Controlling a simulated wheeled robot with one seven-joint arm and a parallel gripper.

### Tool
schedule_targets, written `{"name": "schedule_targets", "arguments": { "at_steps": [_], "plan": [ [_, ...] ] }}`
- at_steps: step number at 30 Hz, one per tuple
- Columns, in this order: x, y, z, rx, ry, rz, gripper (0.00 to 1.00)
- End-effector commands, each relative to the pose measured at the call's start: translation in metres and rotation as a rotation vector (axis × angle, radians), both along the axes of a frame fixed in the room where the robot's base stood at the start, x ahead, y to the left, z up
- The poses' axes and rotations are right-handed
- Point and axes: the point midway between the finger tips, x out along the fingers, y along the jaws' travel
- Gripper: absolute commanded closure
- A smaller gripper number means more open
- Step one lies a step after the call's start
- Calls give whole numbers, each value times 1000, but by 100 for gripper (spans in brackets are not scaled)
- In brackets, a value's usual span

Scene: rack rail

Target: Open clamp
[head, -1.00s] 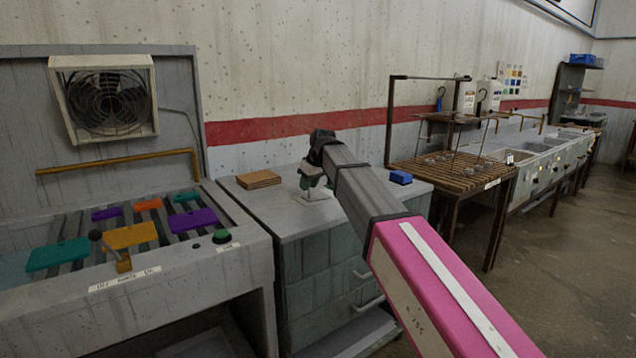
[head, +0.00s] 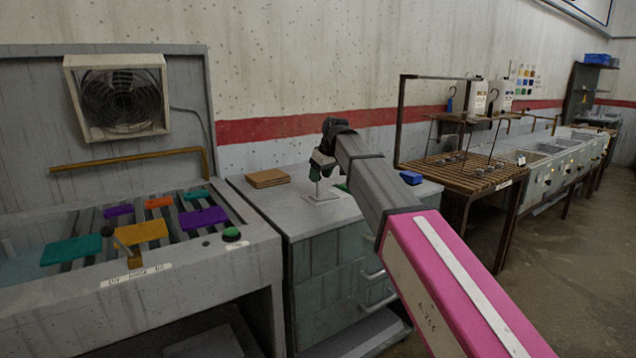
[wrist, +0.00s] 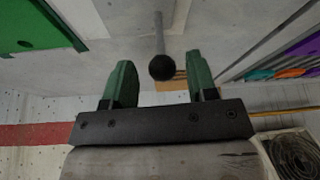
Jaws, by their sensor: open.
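A pale stand (head: 320,195) with a thin upright post is on the grey cabinet top. My gripper (head: 321,165) is just above it in the head view. In the wrist view its green fingers (wrist: 160,75) are apart, and a black ball knob (wrist: 162,68) on a grey rod (wrist: 159,32) shows between them, with gaps on both sides. I cannot tell how deep the knob lies between the fingers. No part is plainly recognisable as a clamp.
The left bench (head: 215,265) carries coloured plates and a green button (head: 231,234). A brown stack (head: 267,178) and a blue block (head: 410,177) are on the cabinet. A green panel (wrist: 35,30) fills the wrist view's upper left. A slatted table (head: 465,178) is further right.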

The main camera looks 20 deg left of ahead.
Motion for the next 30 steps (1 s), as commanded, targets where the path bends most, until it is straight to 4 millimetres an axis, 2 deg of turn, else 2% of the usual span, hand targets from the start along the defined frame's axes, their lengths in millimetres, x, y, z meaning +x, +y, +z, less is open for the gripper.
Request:
{"name": "schedule_targets", "arguments": {
  "at_steps": [6, 12, 18, 30],
  "plan": [
    [-8, -13, 37, 1, -2, 0, 47],
    [-12, -20, 57, 1, -1, 1, 47],
    [-13, -23, 64, 0, 0, 1, 47],
    [-14, -23, 64, 0, 0, 1, 47]
  ]
}}
